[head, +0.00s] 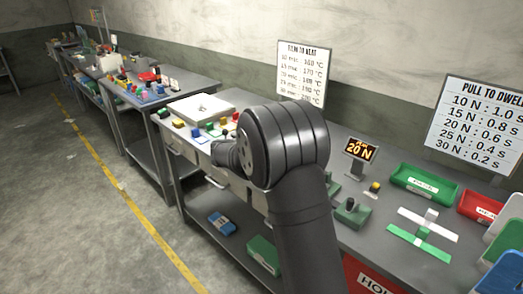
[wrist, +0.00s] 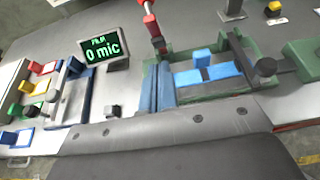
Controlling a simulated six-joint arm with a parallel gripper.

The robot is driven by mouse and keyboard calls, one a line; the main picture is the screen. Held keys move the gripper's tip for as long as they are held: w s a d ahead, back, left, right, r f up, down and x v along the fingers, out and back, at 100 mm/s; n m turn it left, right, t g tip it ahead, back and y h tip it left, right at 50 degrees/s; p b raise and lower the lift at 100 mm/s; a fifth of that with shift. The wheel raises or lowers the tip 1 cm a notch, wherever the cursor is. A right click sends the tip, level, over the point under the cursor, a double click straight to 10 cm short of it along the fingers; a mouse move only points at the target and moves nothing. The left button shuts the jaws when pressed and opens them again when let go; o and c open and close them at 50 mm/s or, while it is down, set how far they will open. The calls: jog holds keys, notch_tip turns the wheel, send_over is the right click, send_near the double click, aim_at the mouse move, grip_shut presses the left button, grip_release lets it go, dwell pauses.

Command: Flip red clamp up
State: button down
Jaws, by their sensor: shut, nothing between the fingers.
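The red clamp (wrist: 151,25) shows in the wrist view at the top middle. Its red lever runs from the upper frame edge down to a grey joint beside a green-and-blue fixture (wrist: 203,75). The lever's far end is cut off by the frame. I cannot tell its exact angle. In the head view a small red thing shows just left of my arm, too small to tell whether it is the clamp. My gripper's fingers do not show in either view; my dark arm covers that part of the bench in the head view.
A display reading "0 mic" (wrist: 104,48) stands left of the clamp. Coloured blocks (wrist: 33,87) lie further left, and a black-knobbed lever (wrist: 265,68) is to the right. In the head view a "20 N" display (head: 360,150) and a green tray (head: 424,186) stand right of my arm.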

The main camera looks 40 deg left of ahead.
jog(key=w, duration=0.5)
jog(key=shift+w+r, duration=0.3)
jog(key=shift+r, duration=0.1)
jog(key=shift+w+r, duration=0.5)
jog(key=shift+w, duration=0.35)
jog(key=shift+w+r, duration=0.5)
jog(key=shift+w, duration=0.3)
jog(key=shift+r, duration=0.15)
